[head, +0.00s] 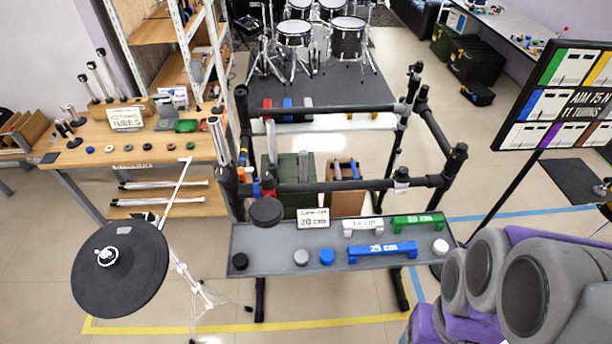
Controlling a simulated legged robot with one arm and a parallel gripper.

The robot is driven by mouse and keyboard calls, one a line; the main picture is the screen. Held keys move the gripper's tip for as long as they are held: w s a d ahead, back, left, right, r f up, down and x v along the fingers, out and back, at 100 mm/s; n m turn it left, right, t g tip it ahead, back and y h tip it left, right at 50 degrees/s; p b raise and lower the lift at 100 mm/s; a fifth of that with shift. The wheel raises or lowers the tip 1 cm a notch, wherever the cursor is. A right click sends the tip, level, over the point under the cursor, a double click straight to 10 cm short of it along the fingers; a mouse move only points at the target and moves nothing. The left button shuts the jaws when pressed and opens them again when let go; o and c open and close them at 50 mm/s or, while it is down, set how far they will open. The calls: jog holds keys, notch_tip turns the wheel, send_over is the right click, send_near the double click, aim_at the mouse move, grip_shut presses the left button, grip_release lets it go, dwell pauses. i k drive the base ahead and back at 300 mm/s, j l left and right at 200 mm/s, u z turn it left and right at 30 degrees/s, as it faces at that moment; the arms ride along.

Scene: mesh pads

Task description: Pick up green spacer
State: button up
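A green spacer (418,222), a bar with short feet and a white label, lies at the back right of the grey shelf (280,240) on the black tube frame. A white spacer (362,225) lies just left of it. A longer blue spacer (382,251), labelled 25 cm, lies in front of both. The green spacer looks unobstructed and nothing holds it. My gripper is not in view. Large grey and purple rounded parts, which look like my own arm, fill the lower right corner and come close to the shelf's right end.
Black tubes (335,186) run behind and above the shelf. Small round pieces and a sign (313,218) share the shelf. A drum pad (120,268) on a stand is at left. A label board (565,95) stands at right. The floor in front of the shelf is clear.

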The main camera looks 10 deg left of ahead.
aim_at(439, 220)
jog(key=i+j, duration=0.2)
jog(key=j, duration=0.2)
jog(key=i+j, duration=0.2)
jog(key=j, duration=0.15)
jog(key=i+j+u, duration=0.1)
jog(key=j, duration=0.3)
jog(key=i+l+z, duration=0.15)
jog(key=l+z, duration=0.25)
jog(key=i+l+z, duration=0.15)
jog(key=z, duration=0.25)
jog(key=i+l+z, duration=0.2)
jog(key=z, duration=0.25)
